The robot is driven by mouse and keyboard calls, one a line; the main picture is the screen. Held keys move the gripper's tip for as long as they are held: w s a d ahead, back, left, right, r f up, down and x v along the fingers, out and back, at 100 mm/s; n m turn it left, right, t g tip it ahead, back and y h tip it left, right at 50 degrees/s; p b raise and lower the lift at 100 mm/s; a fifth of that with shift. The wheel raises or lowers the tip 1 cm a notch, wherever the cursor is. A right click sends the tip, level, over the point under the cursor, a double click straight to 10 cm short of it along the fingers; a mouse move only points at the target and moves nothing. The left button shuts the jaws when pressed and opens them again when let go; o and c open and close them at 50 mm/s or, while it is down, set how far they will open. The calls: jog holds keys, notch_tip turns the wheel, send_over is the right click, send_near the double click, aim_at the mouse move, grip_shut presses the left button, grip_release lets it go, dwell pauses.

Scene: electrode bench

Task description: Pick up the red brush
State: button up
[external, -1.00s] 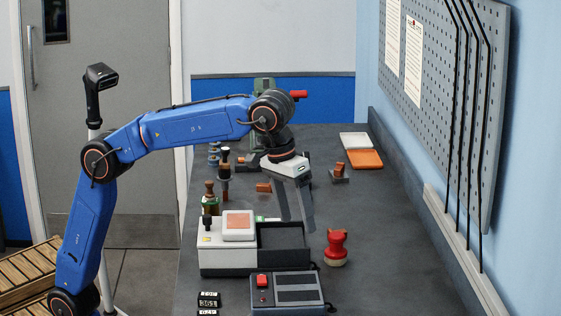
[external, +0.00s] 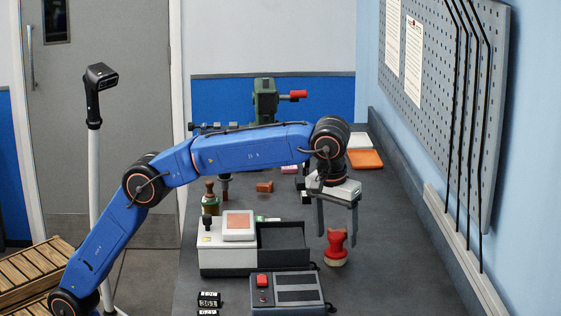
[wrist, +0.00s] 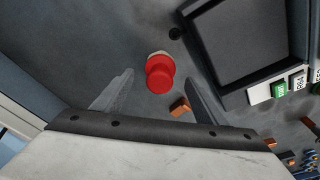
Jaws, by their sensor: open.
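The red brush (external: 336,244) stands upright on the dark bench, right of the white-and-black box, with its pale end on the bench top. My gripper (external: 338,234) is open above it, its two fingers pointing down on either side of the brush's upper part in the external view. In the wrist view the brush (wrist: 160,74) shows as a red round knob, ahead of the gap between my open fingers (wrist: 157,85). Nothing is held. Whether the fingers are level with the brush cannot be told.
The white-and-black box (external: 228,258) stands close left of the brush, and a grey box with a red button (external: 262,281) sits in front. The bench to the brush's right is clear.

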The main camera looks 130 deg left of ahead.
aim_at(336, 235)
jog(key=shift+a+f, duration=0.15)
jog(key=shift+f, duration=1.05)
jog(key=shift+a+f, duration=0.15)
jog(key=shift+f, duration=1)
jog(key=c, duration=1.1)
jog(key=shift+r, duration=0.1)
jog(key=shift+c, duration=0.2)
